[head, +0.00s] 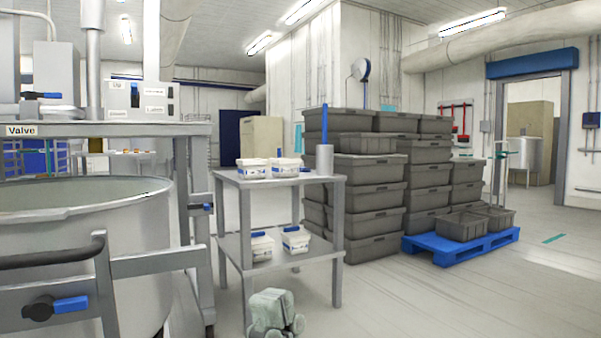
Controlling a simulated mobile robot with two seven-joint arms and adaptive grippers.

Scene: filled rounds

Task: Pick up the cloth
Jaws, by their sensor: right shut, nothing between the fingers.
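I cannot make out a cloth anywhere in the head view. My left gripper is not in view. The table's top holds white tubs with blue labels (253,169) and a grey cylinder with a blue handle (324,158). More white tubs (295,240) stand on its lower shelf.
A large metal vat (80,240) with blue-handled valves fills the left. Stacked grey crates (371,196) stand behind the table, some on a blue pallet (462,246). The floor (470,300) at the right front is clear, towards a doorway (530,135).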

